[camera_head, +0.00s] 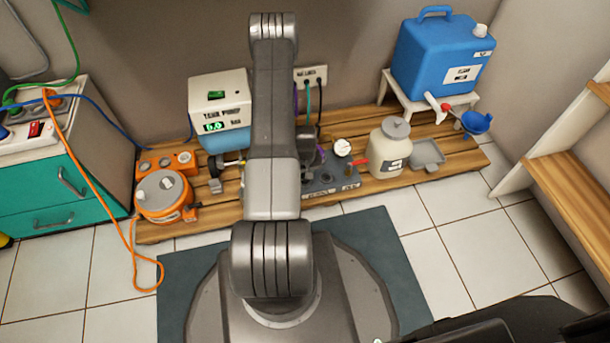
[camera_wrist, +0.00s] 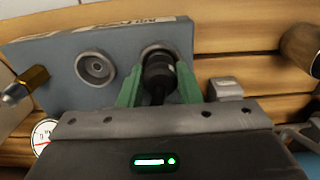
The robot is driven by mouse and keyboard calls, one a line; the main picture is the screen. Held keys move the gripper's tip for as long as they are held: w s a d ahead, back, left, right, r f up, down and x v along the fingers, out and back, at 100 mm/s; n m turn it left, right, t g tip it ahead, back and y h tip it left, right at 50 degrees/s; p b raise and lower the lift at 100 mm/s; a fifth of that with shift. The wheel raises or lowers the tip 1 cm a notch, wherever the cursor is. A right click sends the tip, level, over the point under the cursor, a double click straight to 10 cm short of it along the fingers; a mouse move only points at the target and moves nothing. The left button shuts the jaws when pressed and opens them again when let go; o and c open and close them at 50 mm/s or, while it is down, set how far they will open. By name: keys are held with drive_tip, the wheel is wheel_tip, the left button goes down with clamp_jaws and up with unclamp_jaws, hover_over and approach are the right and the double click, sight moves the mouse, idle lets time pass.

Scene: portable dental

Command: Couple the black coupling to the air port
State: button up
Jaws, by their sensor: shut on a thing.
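My gripper (camera_wrist: 158,74) has green fingers that are shut on the black coupling (camera_wrist: 158,82), as the wrist view shows. The coupling's far end is at the right-hand round port (camera_wrist: 150,48) of a grey-blue block (camera_wrist: 122,92). It overlaps that port and hides most of it; I cannot tell how deeply it is seated. A second round port (camera_wrist: 96,68) on the left of the block is empty. The block's label strip is too blurred to read there. In the head view the block (camera_head: 322,190) shows partly beside my arm, which hides most of the gripper area.
A brass fitting (camera_wrist: 32,80) and a gauge (camera_wrist: 42,132) are left of the block. A small metal block (camera_wrist: 226,89) is close right of the fingers.

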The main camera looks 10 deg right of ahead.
drive_tip(key=shift+f, duration=0.1)
drive_tip(key=o, duration=1.1)
wheel_tip(320, 180, up, 14)
drive_tip(key=p, duration=0.5)
drive_tip(key=shift+f, duration=0.1)
wheel_tip(320, 180, down, 14)
drive_tip(key=b, duration=0.5)
drive_tip(key=shift+r+p, duration=0.3)
drive_tip(key=shift+r, duration=0.15)
